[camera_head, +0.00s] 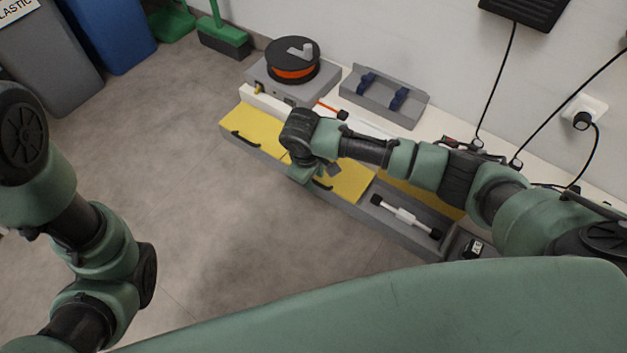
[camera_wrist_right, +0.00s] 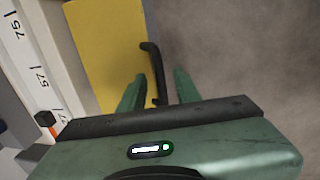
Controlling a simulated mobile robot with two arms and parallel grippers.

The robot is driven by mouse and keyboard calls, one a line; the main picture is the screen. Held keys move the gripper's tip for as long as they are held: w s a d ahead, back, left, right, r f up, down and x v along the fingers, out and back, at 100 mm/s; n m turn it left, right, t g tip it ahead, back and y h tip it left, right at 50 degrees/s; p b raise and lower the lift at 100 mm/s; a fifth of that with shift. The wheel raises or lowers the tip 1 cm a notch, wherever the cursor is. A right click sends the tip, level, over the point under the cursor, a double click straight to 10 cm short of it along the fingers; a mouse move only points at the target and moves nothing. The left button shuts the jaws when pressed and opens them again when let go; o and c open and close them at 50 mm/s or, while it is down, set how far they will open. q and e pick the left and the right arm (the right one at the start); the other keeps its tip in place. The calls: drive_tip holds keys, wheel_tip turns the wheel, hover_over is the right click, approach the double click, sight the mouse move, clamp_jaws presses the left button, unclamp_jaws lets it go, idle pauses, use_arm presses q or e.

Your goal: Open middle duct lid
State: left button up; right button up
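The duct is a long grey box along the wall with yellow lids. The middle duct lid (camera_head: 349,182) is down, partly hidden by my right arm, with a black handle (camera_head: 322,185) on its front edge. My right gripper (camera_head: 306,172) is low at the front of this lid, beside the handle. In the right wrist view, the open fingers (camera_wrist_right: 160,76) point toward the black handle (camera_wrist_right: 151,58) at the edge of the yellow lid (camera_wrist_right: 105,45). The handle's near end lies between the fingers; contact cannot be told. My left gripper is out of view.
The left lid (camera_head: 255,131) is down. The right compartment is open, with a white tool (camera_head: 405,215) inside and its yellow lid (camera_head: 430,195) raised behind. An orange-and-black spool (camera_head: 292,66) and a grey holder (camera_head: 381,104) stand behind. The floor (camera_head: 210,210) in front is clear.

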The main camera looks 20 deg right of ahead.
clamp_jaws()
idle(1.5)
